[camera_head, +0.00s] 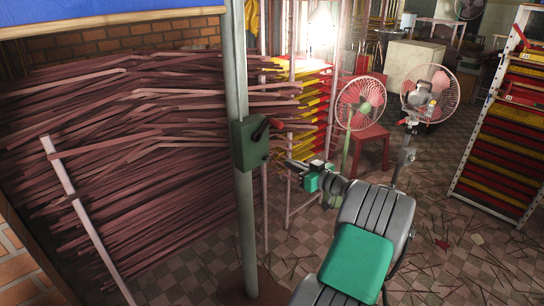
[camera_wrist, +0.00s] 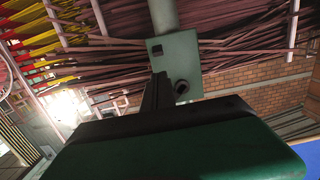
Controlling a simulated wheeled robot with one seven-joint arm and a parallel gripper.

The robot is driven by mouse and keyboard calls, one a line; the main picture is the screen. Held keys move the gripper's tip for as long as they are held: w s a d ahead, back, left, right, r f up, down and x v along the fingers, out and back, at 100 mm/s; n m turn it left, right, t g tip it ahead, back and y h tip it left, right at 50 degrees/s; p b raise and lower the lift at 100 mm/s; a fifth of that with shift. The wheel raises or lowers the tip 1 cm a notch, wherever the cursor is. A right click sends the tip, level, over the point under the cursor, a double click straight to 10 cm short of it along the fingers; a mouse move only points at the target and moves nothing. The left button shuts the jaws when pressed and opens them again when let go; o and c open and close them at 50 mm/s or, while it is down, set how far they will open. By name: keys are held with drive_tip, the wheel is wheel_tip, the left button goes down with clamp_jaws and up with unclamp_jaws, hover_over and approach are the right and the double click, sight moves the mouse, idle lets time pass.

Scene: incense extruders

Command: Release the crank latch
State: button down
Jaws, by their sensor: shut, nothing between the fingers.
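A green box (camera_head: 249,144) is fixed to a grey upright pole. A crank lever with a dark base and a red grip (camera_head: 267,128) sticks out from its right side, pointing up and right. A small green round part sits lower on the same side. My gripper (camera_head: 288,162) is shut and empty, just right of and slightly below the box, apart from it in the head view. In the wrist view the green box (camera_wrist: 190,64) shows a square hole and a dark round ring (camera_wrist: 181,87). The dark fingers (camera_wrist: 158,80) overlap its lower left; contact is unclear. I cannot make out the red grip there.
The pole (camera_head: 246,220) runs down to the floor. Racks of brown sticks (camera_head: 150,150) fill the left and back. A pink fan (camera_head: 361,103) and red stool (camera_head: 370,145) stand behind my arm. A shelf rack (camera_head: 500,130) is at right. Tiled floor with scattered sticks lies between.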

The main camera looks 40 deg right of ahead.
drive_tip(key=p, duration=0.3)
approach(264, 152)
drive_tip(key=w, duration=0.5)
drive_tip(key=shift+a, duration=0.1)
drive_tip(key=shift+w+f, duration=0.2)
drive_tip(key=shift+w, duration=0.3)
drive_tip(key=shift+f+b, duration=0.15)
drive_tip(key=shift+b, duration=0.25)
